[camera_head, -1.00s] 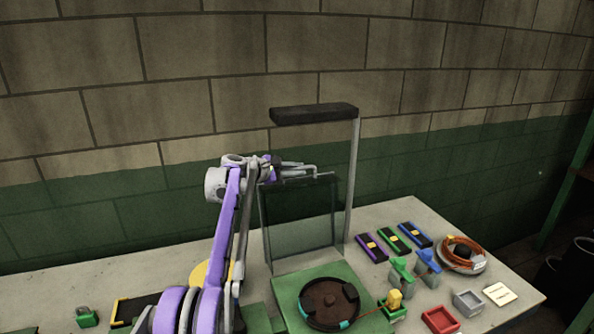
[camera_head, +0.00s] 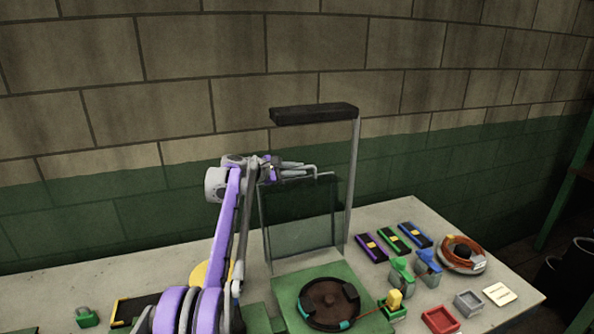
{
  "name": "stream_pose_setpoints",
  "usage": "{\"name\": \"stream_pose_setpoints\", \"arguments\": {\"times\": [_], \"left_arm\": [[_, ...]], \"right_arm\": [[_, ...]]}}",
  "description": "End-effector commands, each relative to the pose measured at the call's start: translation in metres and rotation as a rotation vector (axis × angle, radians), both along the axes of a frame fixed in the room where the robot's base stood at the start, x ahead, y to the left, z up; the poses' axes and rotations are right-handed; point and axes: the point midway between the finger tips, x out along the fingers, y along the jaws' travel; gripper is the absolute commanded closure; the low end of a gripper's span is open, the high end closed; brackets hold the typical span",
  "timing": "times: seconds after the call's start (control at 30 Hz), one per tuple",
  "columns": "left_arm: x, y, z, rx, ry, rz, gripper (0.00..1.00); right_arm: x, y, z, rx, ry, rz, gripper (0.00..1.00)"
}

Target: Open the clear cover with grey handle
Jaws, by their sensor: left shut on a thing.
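The clear cover (camera_head: 302,218) stands upright behind the green base (camera_head: 290,285), tilted up on its rear edge. A thin grey bar, the handle (camera_head: 317,174), shows at its top edge. My left gripper (camera_head: 300,172) is at that top edge, shut on the handle. The finger contact is small in the picture. My right gripper is not in view.
A black turntable (camera_head: 329,301) sits on the green base. A post (camera_head: 352,180) carries a dark lamp bar (camera_head: 314,113) above the cover. To the right lie several coloured blocks (camera_head: 397,240), a cable coil (camera_head: 463,254) and a red tray (camera_head: 440,319).

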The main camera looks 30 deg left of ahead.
Motion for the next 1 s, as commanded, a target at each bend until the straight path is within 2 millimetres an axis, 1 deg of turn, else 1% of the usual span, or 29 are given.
{"name": "stream_pose_setpoints", "arguments": {"times": [0.17, 0.33, 0.53, 0.7, 0.97, 1.0], "left_arm": [[-0.006, -0.008, 0.001, 0.021, -0.017, -0.002, 1.0], [-0.021, -0.026, 0.007, 0.075, -0.063, -0.002, 1.0], [-0.037, -0.045, 0.014, 0.136, -0.117, -0.001, 1.0], [-0.043, -0.051, 0.016, 0.157, -0.134, -0.001, 1.0], [-0.043, -0.051, 0.017, 0.158, -0.134, 0.0, 1.0], [-0.043, -0.051, 0.017, 0.158, -0.134, 0.0, 0.81]], "right_arm": [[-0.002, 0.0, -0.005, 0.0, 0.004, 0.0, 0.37], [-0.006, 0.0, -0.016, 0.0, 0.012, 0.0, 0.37], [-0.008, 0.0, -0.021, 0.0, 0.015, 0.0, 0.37], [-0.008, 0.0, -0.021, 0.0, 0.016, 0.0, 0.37], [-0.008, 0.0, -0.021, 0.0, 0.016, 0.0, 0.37], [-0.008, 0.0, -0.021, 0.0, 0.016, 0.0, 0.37]]}}
